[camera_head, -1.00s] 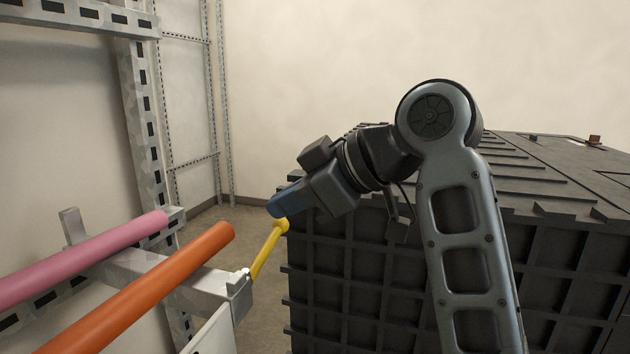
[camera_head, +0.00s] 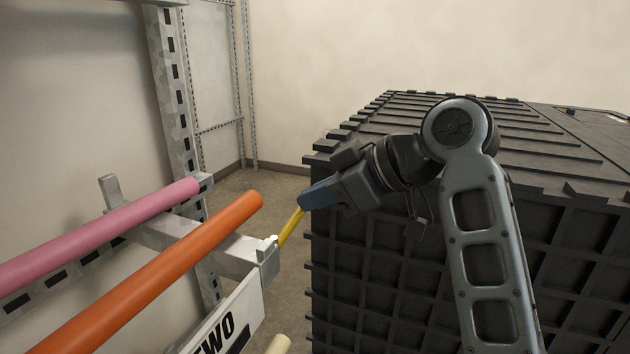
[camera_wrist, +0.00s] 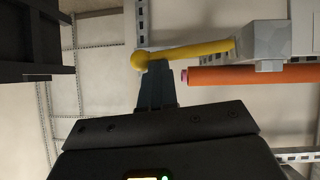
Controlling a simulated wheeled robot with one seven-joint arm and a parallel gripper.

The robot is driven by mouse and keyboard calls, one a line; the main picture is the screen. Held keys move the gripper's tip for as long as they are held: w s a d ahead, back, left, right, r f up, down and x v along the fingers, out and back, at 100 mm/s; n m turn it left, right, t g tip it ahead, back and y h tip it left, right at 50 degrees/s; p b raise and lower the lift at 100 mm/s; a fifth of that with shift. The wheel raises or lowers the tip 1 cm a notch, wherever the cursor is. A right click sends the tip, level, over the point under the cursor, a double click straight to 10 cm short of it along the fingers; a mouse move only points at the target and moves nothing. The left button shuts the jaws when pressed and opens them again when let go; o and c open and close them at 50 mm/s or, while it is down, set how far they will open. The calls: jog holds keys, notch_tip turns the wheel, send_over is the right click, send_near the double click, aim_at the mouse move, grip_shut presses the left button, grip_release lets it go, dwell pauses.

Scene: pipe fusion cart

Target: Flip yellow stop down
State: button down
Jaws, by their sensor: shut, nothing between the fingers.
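The yellow stop (camera_head: 291,227) is a thin rod hinged at the end of the grey rack arm (camera_head: 237,254). In the head view it slants up and to the right from the arm's end, and its upper end is hidden by my gripper (camera_head: 304,201). In the wrist view the yellow stop (camera_wrist: 187,51) ends in a ball just past the tip of my gripper (camera_wrist: 155,68). My gripper is shut with nothing between the fingers. Its fingertips are at the ball end, touching it or very near; I cannot tell which.
An orange pipe (camera_head: 160,270) and a pink pipe (camera_head: 110,230) lie on the rack arm. A big black ribbed crate (camera_head: 400,270) stands close on the right, below my arm. A white sign (camera_head: 245,305) hangs under the rack arm. Open floor shows behind.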

jog(key=shift+w+d+f, duration=0.1)
jog(key=shift+w+f, duration=0.1)
jog(key=shift+f, duration=0.3)
jog(key=shift+r, duration=0.15)
